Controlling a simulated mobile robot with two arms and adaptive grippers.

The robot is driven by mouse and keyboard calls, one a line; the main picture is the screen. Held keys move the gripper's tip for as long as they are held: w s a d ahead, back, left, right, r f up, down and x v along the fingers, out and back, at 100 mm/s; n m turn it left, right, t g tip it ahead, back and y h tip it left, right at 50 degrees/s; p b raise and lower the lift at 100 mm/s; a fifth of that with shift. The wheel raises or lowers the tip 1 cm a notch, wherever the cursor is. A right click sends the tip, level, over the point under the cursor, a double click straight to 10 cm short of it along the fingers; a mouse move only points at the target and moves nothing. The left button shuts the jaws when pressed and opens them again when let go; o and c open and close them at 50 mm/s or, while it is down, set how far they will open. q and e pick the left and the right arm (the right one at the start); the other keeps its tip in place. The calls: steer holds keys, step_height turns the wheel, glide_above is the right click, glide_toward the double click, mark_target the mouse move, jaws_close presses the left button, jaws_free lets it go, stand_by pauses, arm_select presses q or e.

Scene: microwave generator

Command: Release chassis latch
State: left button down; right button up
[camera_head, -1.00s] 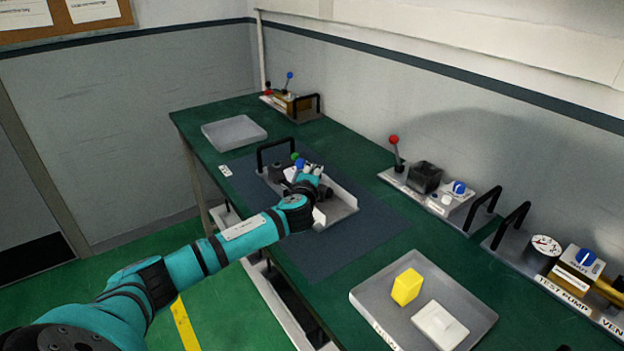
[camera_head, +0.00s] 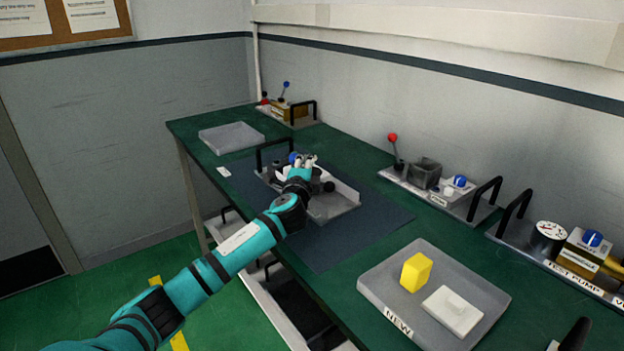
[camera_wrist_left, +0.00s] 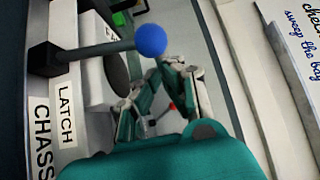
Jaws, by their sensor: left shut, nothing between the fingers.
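The grey chassis unit (camera_head: 335,206) lies on the dark blue mat, with a black handle at its far left side. Its latch lever has a blue ball knob (camera_head: 293,157). In the left wrist view the blue knob (camera_wrist_left: 150,40) sits on a dark rod pointing right, beside the labels LATCH (camera_wrist_left: 66,115) and CHASSIS. My left gripper (camera_head: 303,162) is over the unit, just right of the blue knob, shut and empty. In the left wrist view its fingers (camera_wrist_left: 160,95) show just below and right of the knob; I cannot tell whether they touch it.
A tray marked NEW (camera_head: 398,322) holds a yellow block (camera_head: 416,272) and a white part (camera_head: 452,310). An empty grey tray (camera_head: 231,138) stands at the far left. A red-knobbed lever unit (camera_head: 432,190) and a test pump (camera_head: 560,252) line the wall side.

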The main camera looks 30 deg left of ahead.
mark_target(292, 159)
arm_select(q)
steer(key=s, duration=0.1)
steer(key=s+a, duration=0.1)
steer(key=s, duration=0.1)
steer(key=s+b, duration=0.1)
steer(key=shift+s+a, duration=0.25)
steer(key=shift+a, duration=0.15)
steer(key=shift+s+a+f+n+t+y+b, duration=0.1)
steer(key=shift+s+n+t+y+b, duration=0.15)
steer(key=shift+n+t+y+b, duration=0.25)
steer(key=shift+s+a+b, duration=0.1)
steer(key=shift+s+b, duration=0.05)
steer(key=shift+b, duration=0.2)
arm_select(e)
steer(key=f, duration=0.3)
steer(key=shift+s+a+f, duration=0.2)
steer(key=shift+s, duration=0.05)
